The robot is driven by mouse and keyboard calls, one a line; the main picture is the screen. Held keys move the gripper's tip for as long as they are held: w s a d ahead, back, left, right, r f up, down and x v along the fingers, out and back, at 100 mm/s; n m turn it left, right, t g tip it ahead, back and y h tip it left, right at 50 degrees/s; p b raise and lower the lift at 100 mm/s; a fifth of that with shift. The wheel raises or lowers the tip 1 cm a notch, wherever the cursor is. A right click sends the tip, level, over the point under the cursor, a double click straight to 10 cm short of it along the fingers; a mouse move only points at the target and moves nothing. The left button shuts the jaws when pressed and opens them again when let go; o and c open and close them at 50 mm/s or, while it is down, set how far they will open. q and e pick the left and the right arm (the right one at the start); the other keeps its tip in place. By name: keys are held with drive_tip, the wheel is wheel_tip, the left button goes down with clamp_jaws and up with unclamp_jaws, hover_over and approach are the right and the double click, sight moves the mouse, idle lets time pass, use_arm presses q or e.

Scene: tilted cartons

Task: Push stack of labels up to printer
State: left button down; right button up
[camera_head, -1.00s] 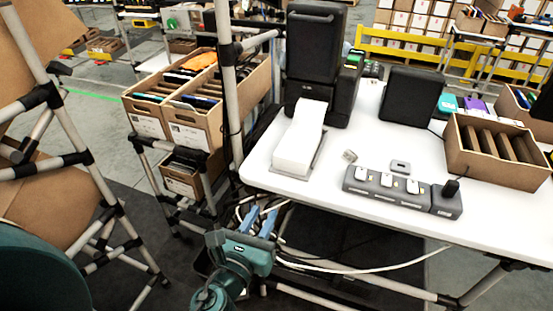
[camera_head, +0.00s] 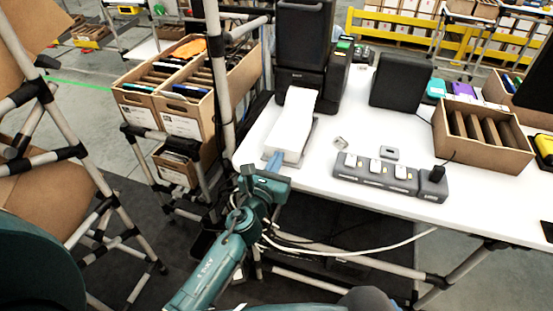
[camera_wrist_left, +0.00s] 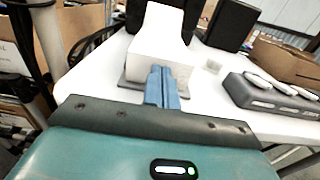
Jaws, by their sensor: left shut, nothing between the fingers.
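The white stack of labels (camera_head: 293,125) lies on a thin grey plate (camera_head: 303,148) at the table's left end. Its far end reaches the foot of the black printer (camera_head: 303,45). My left gripper (camera_head: 273,161) is at the table's front left edge, at the near end of the stack. In the left wrist view its blue fingers (camera_wrist_left: 163,82) are together, with nothing between them, and overlap the front face of the stack (camera_wrist_left: 160,58). I cannot tell whether they touch it. The printer's lower part (camera_wrist_left: 185,12) shows behind. My right gripper is not in view.
A grey charger strip (camera_head: 390,175) and a small metal piece (camera_head: 341,143) lie right of the stack. A black box (camera_head: 400,82) and a divided carton (camera_head: 482,135) stand farther right. A pole (camera_head: 216,70) and tilted cartons (camera_head: 180,90) are to the left.

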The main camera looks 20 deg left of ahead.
sight(290, 136)
use_arm(q)
drive_tip(key=shift+w, duration=0.2)
drive_tip(key=shift+w, duration=1.15)
